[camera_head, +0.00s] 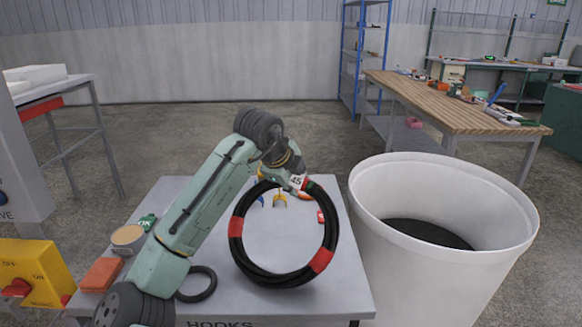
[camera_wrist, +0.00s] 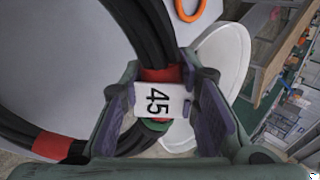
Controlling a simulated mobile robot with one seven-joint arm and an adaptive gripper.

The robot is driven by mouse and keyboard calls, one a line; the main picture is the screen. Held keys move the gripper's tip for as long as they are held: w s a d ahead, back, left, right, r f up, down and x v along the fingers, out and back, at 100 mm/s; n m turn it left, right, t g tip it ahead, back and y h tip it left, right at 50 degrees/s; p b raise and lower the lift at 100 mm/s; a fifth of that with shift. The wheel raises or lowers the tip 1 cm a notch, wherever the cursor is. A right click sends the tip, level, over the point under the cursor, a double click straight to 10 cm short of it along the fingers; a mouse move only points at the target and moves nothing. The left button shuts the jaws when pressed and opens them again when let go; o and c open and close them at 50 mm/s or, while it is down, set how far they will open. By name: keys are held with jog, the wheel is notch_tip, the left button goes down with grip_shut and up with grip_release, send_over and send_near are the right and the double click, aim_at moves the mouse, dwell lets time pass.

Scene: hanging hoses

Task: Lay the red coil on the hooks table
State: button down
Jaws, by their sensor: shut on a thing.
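My gripper (camera_wrist: 160,105) is shut on the red coil (camera_head: 237,228), a black hose loop with red bands and a white tag marked 45. In the head view the coil hangs from my gripper over the grey hooks table (camera_head: 190,190). Whether its lower edge touches the table top I cannot tell. In the wrist view the coil (camera_wrist: 50,145) runs between the fingers at a red band, with the tag facing the camera. My fingertips are partly hidden by my wrist in the head view.
A large white bin (camera_head: 440,270) stands just right of the table. An orange block (camera_head: 101,274), a tin (camera_head: 128,238) and a small black ring (camera_head: 199,284) are at the table's left. Yellow and blue hooks (camera_head: 279,200) lie behind the coil. A wooden workbench (camera_head: 440,103) stands farther back.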

jog(key=w+d+f+g+y+p, duration=0.2)
jog(key=w+f+g+p, duration=0.15)
jog(key=f, duration=0.25)
jog(key=g+y, duration=0.1)
jog(key=g, duration=0.2)
send_over(303, 225)
notch_tip(303, 225, down, 7)
jog(key=shift+s+r, duration=0.15)
jog(key=shift+r, duration=0.05)
jog(key=shift+w+f+g, duration=0.2)
jog(key=shift+f+g, duration=0.25)
jog(key=shift+f, duration=0.7)
jog(key=c, duration=1.2)
grip_release()
jog(key=shift+f, duration=0.1)
jog(key=shift+o, duration=0.2)
